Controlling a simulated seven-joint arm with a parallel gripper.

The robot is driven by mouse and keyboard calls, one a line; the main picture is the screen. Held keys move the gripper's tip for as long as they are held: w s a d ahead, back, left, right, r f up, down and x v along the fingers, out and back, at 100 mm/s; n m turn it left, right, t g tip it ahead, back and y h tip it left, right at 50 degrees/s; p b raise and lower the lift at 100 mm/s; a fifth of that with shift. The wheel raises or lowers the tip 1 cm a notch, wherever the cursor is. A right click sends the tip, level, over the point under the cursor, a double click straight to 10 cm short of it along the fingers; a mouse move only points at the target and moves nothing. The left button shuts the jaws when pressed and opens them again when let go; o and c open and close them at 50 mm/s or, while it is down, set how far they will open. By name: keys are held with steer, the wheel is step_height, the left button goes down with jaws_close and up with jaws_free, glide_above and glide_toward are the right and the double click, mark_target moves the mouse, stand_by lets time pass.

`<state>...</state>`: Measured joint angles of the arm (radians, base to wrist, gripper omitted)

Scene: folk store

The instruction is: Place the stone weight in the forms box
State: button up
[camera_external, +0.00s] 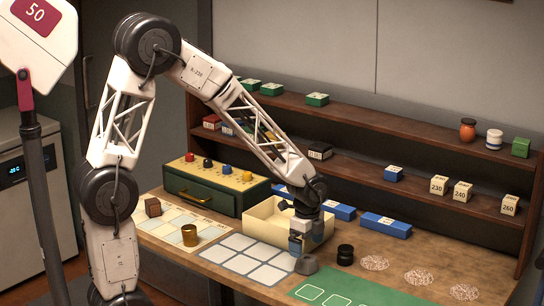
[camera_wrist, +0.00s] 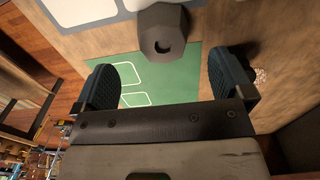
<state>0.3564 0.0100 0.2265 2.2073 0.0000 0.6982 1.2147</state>
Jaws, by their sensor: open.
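A grey faceted stone weight (camera_external: 307,264) sits on the wooden table by the front right corner of the white-square grid. In the wrist view the stone weight (camera_wrist: 155,32) shows a dark hollow in its face and lies ahead of my fingers, apart from them. My gripper (camera_external: 298,248) hangs just above and slightly left of it in the external view. In the wrist view my gripper (camera_wrist: 167,78) is open with nothing between its fingers. A cream open-topped box (camera_external: 262,231), which looks like the forms box, stands behind my gripper; my arm hides part of it.
A black jar (camera_external: 345,255) stands right of the weight. A green mat (camera_external: 345,290) lies in front. A green drawer chest (camera_external: 212,192), blue boxes (camera_external: 386,225) and a wooden shelf (camera_external: 440,203) stand behind. A brass cylinder (camera_external: 189,235) is at left.

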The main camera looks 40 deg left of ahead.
mark_target(307, 258)
steer(key=shift+f, duration=0.2)
steer(key=shift+w+d+f, duration=0.1)
steer(key=shift+w+f, duration=0.05)
steer(key=shift+f, duration=2.4)
steer(key=c, duration=1.4)
steer(key=shift+r, duration=0.2)
steer(key=shift+r, duration=0.75)
step_height(307, 258, up, 2)
steer(key=s+a, duration=0.1)
steer(key=s, duration=0.4)
steer(key=s+a, duration=0.2)
steer(key=s, duration=0.3)
steer(key=s+a+r, duration=0.1)
steer(key=s+a, duration=0.1)
steer(key=s, duration=0.3)
steer(key=shift+a+r, duration=0.1)
steer(key=shift+a, duration=0.1)
